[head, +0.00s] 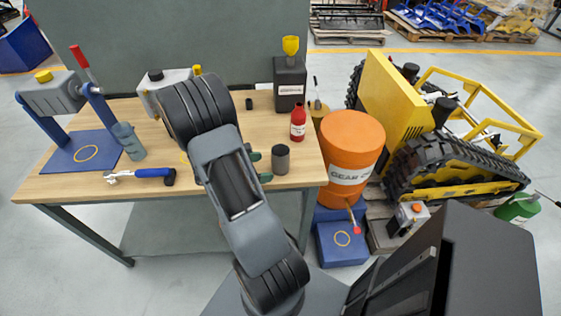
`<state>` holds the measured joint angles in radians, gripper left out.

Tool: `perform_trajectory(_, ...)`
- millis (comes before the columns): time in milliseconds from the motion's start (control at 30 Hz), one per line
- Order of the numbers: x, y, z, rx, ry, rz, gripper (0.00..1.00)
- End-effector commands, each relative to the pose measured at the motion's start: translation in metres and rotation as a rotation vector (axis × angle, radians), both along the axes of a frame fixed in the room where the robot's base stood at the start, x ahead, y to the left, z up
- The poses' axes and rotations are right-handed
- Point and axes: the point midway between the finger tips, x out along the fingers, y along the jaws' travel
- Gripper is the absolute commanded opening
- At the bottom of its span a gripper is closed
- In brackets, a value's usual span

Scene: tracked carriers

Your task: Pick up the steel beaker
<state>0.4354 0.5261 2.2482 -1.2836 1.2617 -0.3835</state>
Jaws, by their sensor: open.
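A dark grey metal cylinder (280,159), which looks like the steel beaker, stands upright near the front right edge of the wooden workbench (225,104). My arm reaches over the bench and hides most of my gripper (260,167). Two green fingertips show at the right side of the arm, spread apart, with nothing seen between them. They are just left of the cylinder; whether they touch it I cannot tell. A blue-grey cup-like container (128,141) stands at the bench's left, by the blue fixture.
A red bottle (298,123) and a black canister (290,84) stand behind the cylinder. A blue-handled tool (150,173) lies at the front left. An orange drum (350,150) stands right of the bench, beside a yellow tracked carrier (395,100).

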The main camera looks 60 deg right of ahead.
Motion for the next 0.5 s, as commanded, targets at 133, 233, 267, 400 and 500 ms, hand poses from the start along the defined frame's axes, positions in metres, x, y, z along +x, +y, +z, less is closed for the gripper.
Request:
perform_trajectory(133, -0.008, -0.011, -0.006, 0.001, -0.001, -0.001, 0.91)
perform_trajectory(233, -0.009, -0.013, -0.007, 0.001, -0.001, -0.001, 0.91)
perform_trajectory(267, -0.01, -0.014, -0.007, 0.001, -0.001, -0.001, 0.91)
perform_trajectory(400, -0.017, -0.028, -0.011, 0.002, -0.001, -0.004, 0.91)
perform_trajectory(500, -0.023, -0.041, -0.014, 0.001, -0.001, -0.004, 0.91)
